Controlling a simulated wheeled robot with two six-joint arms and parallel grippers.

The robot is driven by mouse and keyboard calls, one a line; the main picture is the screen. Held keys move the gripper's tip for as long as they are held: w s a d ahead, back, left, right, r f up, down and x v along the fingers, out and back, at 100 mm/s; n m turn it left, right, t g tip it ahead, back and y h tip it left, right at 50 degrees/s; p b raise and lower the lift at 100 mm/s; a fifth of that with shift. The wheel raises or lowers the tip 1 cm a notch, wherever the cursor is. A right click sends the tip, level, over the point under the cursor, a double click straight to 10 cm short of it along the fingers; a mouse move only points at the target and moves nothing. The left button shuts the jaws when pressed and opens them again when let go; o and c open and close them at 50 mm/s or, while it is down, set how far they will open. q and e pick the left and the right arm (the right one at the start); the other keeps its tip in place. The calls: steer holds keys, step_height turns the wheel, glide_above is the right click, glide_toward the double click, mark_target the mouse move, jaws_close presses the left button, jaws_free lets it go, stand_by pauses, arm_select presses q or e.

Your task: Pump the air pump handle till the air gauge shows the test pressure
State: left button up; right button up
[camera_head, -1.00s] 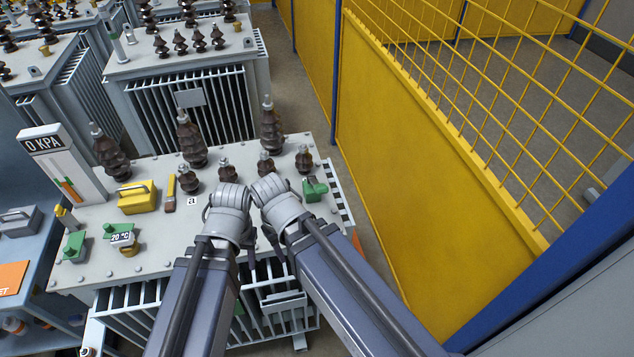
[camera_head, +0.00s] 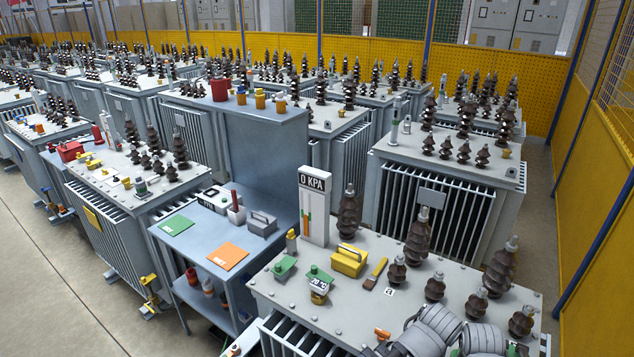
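The air gauge (camera_head: 314,208) is a tall white panel at the back left corner of the nearest transformer. Its black display reads 0 KPA, and orange and green bars show below it. A yellow box with a handle (camera_head: 349,261) stands beside the gauge on the transformer's top (camera_head: 340,312). I cannot tell whether this box is the air pump, and no pump handle is clearly recognisable. Grey rounded joints of my two arms show at the bottom right, over the transformer's front edge.
Two green fittings, one (camera_head: 285,267) left of the other (camera_head: 320,274), a 20 °C thermometer (camera_head: 319,286), a brush (camera_head: 375,274) and several brown insulators stand on the top. A blue workbench (camera_head: 203,245) is at left. A yellow barrier (camera_head: 597,250) is at right.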

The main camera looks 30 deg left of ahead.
jaws_close()
stand_by(1.4)
